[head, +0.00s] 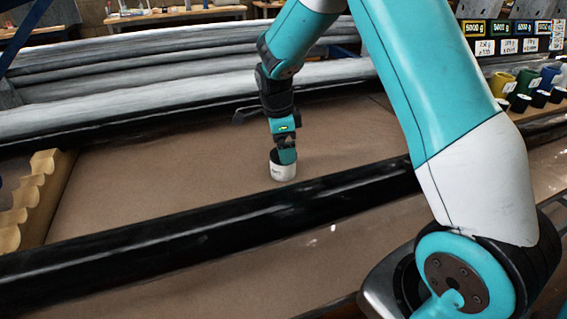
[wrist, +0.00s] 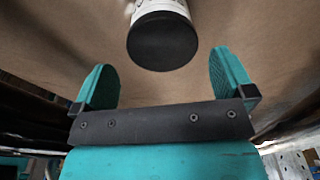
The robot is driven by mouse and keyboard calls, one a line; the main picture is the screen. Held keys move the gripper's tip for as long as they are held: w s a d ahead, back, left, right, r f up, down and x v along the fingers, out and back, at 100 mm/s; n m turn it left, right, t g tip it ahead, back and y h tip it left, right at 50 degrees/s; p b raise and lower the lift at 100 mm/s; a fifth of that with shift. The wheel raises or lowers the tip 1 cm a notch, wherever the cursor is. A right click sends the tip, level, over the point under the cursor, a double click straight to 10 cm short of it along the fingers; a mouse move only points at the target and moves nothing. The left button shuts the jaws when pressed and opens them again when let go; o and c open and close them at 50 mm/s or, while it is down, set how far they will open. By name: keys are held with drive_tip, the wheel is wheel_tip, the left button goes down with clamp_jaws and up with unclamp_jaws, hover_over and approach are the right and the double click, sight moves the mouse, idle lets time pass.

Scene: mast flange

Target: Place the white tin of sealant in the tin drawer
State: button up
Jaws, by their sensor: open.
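The white tin (head: 283,172) stands on the brown surface between the pipes in the head view, its dark top partly covered by my gripper (head: 286,154). In the wrist view the tin (wrist: 164,8) shows its round dark end toward me, at the top middle. My gripper (wrist: 160,60) is open, its two teal fingers spread either side of the tin's line. The tin looks a little beyond the fingertips; I see no contact. I cannot make out a tin drawer in either view.
A long black pipe (head: 200,232) crosses in front of the tin, and grey pipes (head: 180,65) lie behind. A scalloped wooden rack (head: 27,203) stands at the left. Several coloured tins (head: 525,82) stand on a shelf at the right. Brown surface (head: 150,180) left of the tin is clear.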

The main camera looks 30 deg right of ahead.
wheel_tip(320, 180, down, 6)
drive_tip(key=shift+w+d+r+p, duration=0.1)
drive_tip(key=shift+w+r+p, duration=0.1)
drive_tip(key=shift+p, duration=0.15)
drive_tip(key=c, duration=1.2)
drive_tip(key=shift+o, duration=0.2)
drive_tip(key=shift+r, duration=0.1)
